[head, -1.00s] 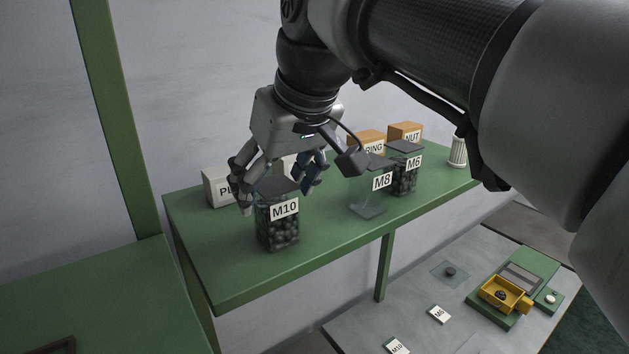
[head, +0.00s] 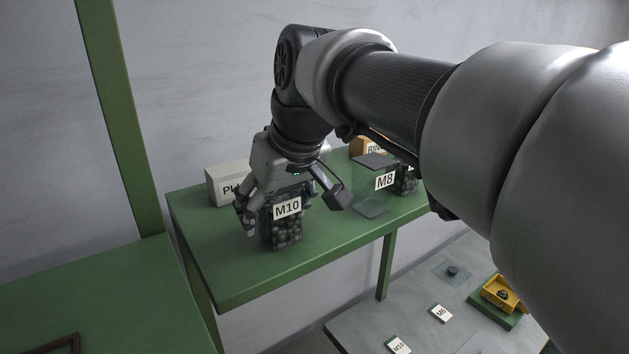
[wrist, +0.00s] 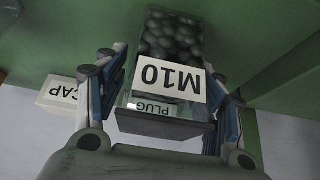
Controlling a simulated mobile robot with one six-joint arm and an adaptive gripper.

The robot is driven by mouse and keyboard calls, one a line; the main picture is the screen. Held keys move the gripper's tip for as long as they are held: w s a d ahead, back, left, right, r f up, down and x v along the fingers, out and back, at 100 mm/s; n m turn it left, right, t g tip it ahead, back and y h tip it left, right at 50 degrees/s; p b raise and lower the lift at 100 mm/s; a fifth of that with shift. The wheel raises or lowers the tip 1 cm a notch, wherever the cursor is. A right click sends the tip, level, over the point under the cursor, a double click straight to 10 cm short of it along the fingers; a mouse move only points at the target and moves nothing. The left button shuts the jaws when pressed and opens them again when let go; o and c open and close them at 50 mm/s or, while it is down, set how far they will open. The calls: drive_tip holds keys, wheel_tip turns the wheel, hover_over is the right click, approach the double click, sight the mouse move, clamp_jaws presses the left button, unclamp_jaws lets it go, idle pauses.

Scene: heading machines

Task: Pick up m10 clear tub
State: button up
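The M10 clear tub (head: 284,234) stands upright on the green shelf, filled with dark round pieces and bearing a white M10 label. In the wrist view the tub (wrist: 172,42) lies between the two fingers, its label upside down. My gripper (head: 277,218) is lowered over the tub from above, with one finger on each side. In the wrist view my gripper (wrist: 165,105) appears open, with small gaps seeming to remain beside the tub. Its far finger is partly hidden in the head view.
The M8 tub (head: 369,208), nearly empty, stands right of the M10 tub. A white PLUG box (head: 226,186) is behind left. A CAP box (wrist: 60,94) shows in the wrist view. The front of the green shelf (head: 232,284) is clear. A lower bench (head: 365,325) holds label cards.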

drive_tip(key=c, duration=1.2)
drive_tip(key=shift+r, duration=0.1)
